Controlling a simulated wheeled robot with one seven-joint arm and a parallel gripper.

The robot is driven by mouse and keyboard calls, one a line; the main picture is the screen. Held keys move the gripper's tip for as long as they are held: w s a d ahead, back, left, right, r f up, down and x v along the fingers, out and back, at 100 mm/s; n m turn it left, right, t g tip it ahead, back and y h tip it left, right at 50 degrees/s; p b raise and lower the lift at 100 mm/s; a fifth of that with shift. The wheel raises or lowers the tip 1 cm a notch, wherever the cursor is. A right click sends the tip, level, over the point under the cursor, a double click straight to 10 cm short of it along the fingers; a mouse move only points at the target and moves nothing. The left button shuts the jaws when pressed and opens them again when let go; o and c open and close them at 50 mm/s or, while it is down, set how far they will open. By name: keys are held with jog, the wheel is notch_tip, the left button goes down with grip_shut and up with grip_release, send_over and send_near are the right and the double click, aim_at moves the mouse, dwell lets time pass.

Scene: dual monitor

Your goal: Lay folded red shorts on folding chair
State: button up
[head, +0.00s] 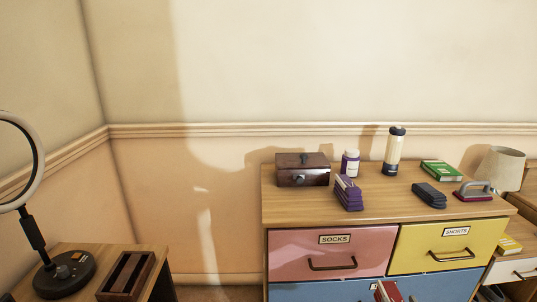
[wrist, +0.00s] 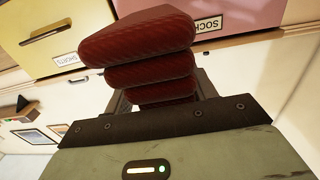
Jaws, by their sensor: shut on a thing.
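The folded red shorts (wrist: 137,37) fill the upper middle of the wrist view as a stack of thick rounded folds. My gripper (wrist: 163,90) is shut on them, with its dark fingers on either side of the stack. In the head view a small part of the red shorts (head: 391,291) shows at the bottom edge, in front of the blue drawer. They are held in front of the dresser. The folding chair is not in view in either picture.
A dresser (head: 300,207) has shut pink (head: 300,256) and yellow (head: 420,254) drawers. On it stand a dark box (head: 302,176), bottles, purple and dark folded items, a green book and an iron. A side table with a ring lamp (head: 66,276) is at left.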

notch_tip(320, 180, up, 4)
jog(key=shift+f+p, duration=0.15)
jog(key=shift+p, duration=1.05)
jog(key=shift+f, duration=0.1)
